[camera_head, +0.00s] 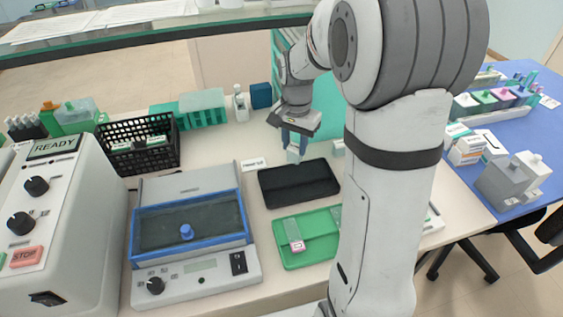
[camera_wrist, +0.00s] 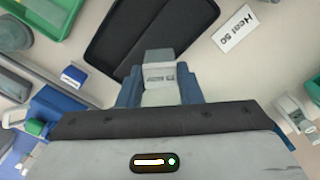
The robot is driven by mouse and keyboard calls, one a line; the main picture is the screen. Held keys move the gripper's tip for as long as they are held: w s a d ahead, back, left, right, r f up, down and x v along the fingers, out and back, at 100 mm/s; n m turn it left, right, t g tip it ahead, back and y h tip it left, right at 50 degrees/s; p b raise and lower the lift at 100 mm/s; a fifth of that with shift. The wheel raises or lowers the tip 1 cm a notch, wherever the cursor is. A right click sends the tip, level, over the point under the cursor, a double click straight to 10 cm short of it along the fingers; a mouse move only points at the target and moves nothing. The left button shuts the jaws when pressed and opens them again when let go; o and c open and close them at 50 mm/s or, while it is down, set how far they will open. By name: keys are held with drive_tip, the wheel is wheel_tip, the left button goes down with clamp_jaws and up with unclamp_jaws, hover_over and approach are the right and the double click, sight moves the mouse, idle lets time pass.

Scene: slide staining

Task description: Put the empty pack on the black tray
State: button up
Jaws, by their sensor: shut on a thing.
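My gripper (camera_head: 295,145) is shut on a small pale grey-white pack (camera_head: 293,156), which hangs below the fingers. In the wrist view the pack (camera_wrist: 159,72) sits between the two blue fingers (camera_wrist: 159,90). The black tray (camera_head: 298,188) lies on the bench just below and in front of the pack in the head view, and nothing shows on it. In the wrist view the black tray (camera_wrist: 110,38) lies beyond the pack, and the pack overlaps its edge in the picture. A gap shows between pack and tray in the head view.
A green tray (camera_head: 276,254) with slides lies in front of the black tray. A blue-framed device (camera_head: 190,262) stands to the left, and a black basket (camera_head: 175,165) behind it. A "Heat 50" card (camera_wrist: 235,28) lies beside the black tray. My arm hides the bench on the right.

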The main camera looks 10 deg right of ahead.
sight(296, 159)
drive_tip(key=shift+d+f, duration=0.15)
drive_tip(key=shift+f, duration=1.25)
drive_tip(key=shift+d+f, duration=0.15)
drive_tip(key=shift+f, duration=1.25)
drive_tip(key=shift+f, duration=0.2)
drive_tip(key=o, duration=1)
drive_tip(key=shift+c, duration=0.2)
drive_tip(key=shift+r, duration=0.1)
